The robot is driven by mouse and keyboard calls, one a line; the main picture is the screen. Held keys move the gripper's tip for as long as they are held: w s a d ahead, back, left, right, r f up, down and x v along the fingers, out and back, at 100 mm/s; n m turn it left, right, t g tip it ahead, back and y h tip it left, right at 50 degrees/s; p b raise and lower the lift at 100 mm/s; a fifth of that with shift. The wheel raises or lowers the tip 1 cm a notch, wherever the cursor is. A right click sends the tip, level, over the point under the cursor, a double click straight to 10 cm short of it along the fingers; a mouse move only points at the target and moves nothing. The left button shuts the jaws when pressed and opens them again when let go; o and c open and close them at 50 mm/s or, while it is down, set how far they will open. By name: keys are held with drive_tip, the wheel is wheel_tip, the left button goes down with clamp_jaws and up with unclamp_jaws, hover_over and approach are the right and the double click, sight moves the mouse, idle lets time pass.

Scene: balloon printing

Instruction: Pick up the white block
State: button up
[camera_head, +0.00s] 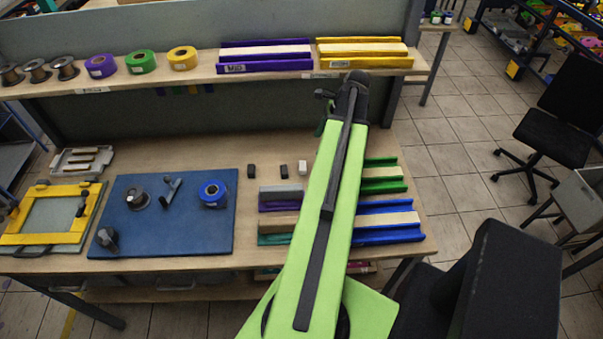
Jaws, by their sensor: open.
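The small white block (302,167) stands on the wooden workbench (150,150), just left of my green arm. It is the rightmost of a short row with two small black blocks (251,171). My gripper (338,96) is the dark part at the far end of my arm, above and to the right of the white block in the picture. It is open and apart from the block. My arm partly hides the gripper's fingers and the bench to the right of the block.
A blue mat (165,240) with dark tools and a blue tape roll (212,193) lies left. A yellow frame (85,215) is further left. Coloured trays (385,225) lie under and beside my arm. A shelf (205,72) with tape rolls and trays runs behind.

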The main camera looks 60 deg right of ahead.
drive_tip(key=b, duration=0.5)
hover_over(303, 165)
drive_tip(key=s+d, duration=0.2)
drive_tip(key=s, duration=0.1)
wheel_tip(303, 165, down, 6)
drive_tip(key=shift+d+f, duration=0.15)
drive_tip(key=shift+w+f, duration=0.2)
drive_tip(key=shift+w, duration=0.05)
drive_tip(key=b+x, duration=0.3)
drive_tip(key=a+b+x, duration=0.1)
drive_tip(key=x, duration=0.1)
drive_tip(key=shift+w+r, duration=0.1)
drive_tip(key=shift+w, duration=0.25)
drive_tip(key=shift+r, duration=0.15)
drive_tip(key=c, duration=1.4)
drive_tip(key=shift+r, duration=0.1)
